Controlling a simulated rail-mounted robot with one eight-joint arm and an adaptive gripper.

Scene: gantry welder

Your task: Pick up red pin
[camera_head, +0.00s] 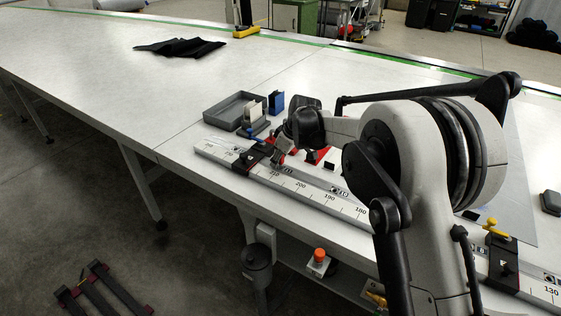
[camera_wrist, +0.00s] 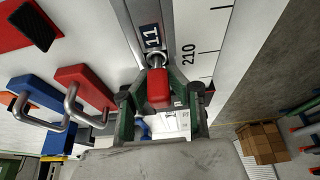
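The red pin (camera_wrist: 158,90) stands in a metal collar on the rail beside the blue "11" label, near the 210 mark, in the wrist view. My gripper (camera_wrist: 160,86) has its green and dark fingers on both sides of the pin's red head. I cannot tell whether the pads touch it. In the head view my gripper (camera_head: 278,158) is low over the scale rail near 210, and its own links hide the pin there.
A red block (camera_wrist: 84,90) and a blue block (camera_wrist: 40,98) with metal handles stand left of the pin in the wrist view. The scale rail (camera_head: 322,193) runs along the table's front edge. A grey tray (camera_head: 226,112) lies behind it. The table's far left is mostly clear.

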